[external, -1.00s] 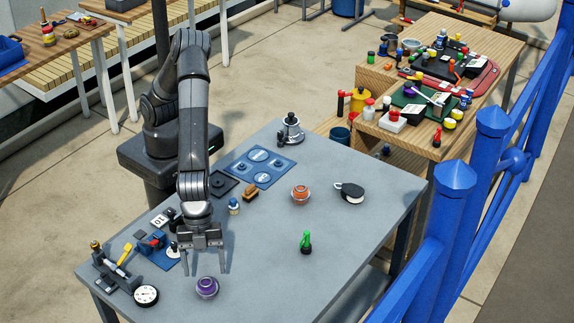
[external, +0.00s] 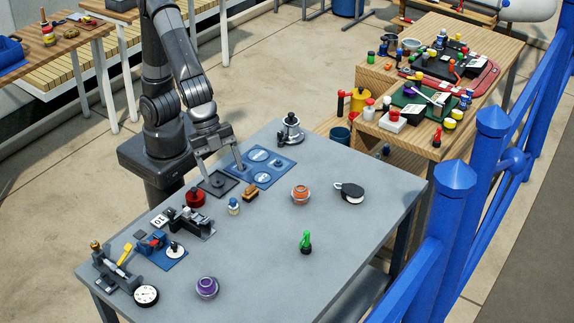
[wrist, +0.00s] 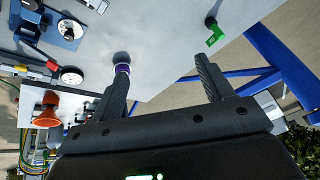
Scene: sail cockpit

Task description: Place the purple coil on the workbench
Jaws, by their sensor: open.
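The purple coil (external: 207,288) rests on the grey workbench top (external: 260,260) near its front edge, apart from other items. In the wrist view the purple coil (wrist: 122,68) shows just beyond the left fingertip, partly hidden by it. My gripper (external: 222,172) is open and empty, over the back left of the bench near a black square tray (external: 217,183), well away from the coil. In the wrist view my gripper's (wrist: 160,66) two fingers are wide apart with nothing between them.
An orange coil (external: 300,194), green-topped item (external: 305,242), tape-measure-like item (external: 349,192) and blue mat (external: 262,166) lie on the bench. A round white dial (external: 146,295) and a clamp-like device sit at the front left. Blue railing (external: 450,220) runs along the right. The middle front is clear.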

